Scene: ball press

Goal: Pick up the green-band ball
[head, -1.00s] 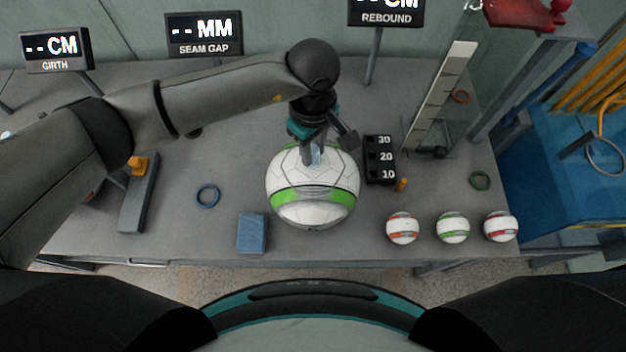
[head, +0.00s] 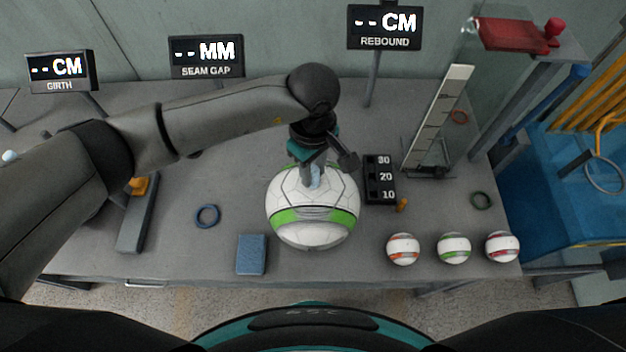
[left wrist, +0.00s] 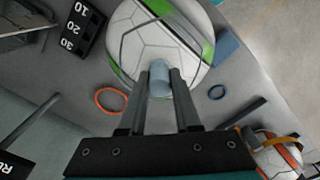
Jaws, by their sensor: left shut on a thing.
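The large white ball with a green band (head: 312,225) is at the middle of the bench. A pale blue stub (left wrist: 158,76) stands at its top. My left gripper (head: 314,172) is above the ball, pointing down, with its fingers shut on the stub. The left wrist view shows the two fingers on either side of the stub, with the ball (left wrist: 150,40) just beyond. I cannot tell whether the ball touches the bench. A small ball with a green band (head: 454,248) sits at the right front. My right gripper is not in view.
Small orange-band (head: 403,250) and red-band (head: 502,247) balls flank the small green one. A black step block (head: 379,181) stands close right of the large ball. A blue block (head: 251,255) and blue ring (head: 207,216) lie left. Another orange-band ball (left wrist: 270,155) shows in the wrist view.

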